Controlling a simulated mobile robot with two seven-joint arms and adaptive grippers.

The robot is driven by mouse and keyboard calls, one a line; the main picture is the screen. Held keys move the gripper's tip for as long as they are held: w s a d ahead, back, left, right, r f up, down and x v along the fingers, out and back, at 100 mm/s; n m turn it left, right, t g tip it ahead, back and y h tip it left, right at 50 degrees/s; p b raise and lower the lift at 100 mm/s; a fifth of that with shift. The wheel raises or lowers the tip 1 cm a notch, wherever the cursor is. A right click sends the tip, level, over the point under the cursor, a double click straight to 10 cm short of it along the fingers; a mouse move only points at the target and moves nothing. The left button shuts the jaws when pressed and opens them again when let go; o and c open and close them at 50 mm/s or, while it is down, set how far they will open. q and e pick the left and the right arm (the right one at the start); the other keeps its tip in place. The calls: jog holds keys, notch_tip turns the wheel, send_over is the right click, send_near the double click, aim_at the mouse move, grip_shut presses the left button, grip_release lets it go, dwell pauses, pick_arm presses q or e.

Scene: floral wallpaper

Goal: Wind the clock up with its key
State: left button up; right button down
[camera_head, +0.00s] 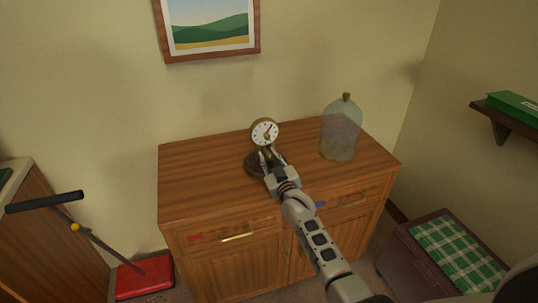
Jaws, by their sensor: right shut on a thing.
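The clock (264,131) has a round white dial with a brass rim and a red hand. It stands on a dark round base (250,166) on top of the wooden cabinet, facing me. My right gripper (267,156) reaches in from the lower right, just below the dial. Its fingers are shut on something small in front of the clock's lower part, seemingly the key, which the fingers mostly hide. I cannot make out how far the key is turned. My left gripper is out of view.
A glass dome (340,132) with a knob stands on the cabinet top (195,185) to the right of the clock. The cabinet's left part is bare. A framed picture (210,28) hangs above. A shelf with a green box (513,106) is at right.

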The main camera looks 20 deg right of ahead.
jog(key=shift+m, duration=0.4)
jog(key=c, duration=1.8)
grip_release()
jog(key=shift+o, duration=0.2)
jog(key=shift+s, duration=0.15)
jog(key=s, duration=1.1)
jog(key=shift+s+d, duration=0.2)
jog(key=shift+s, duration=0.2)
jog(key=shift+f, duration=0.1)
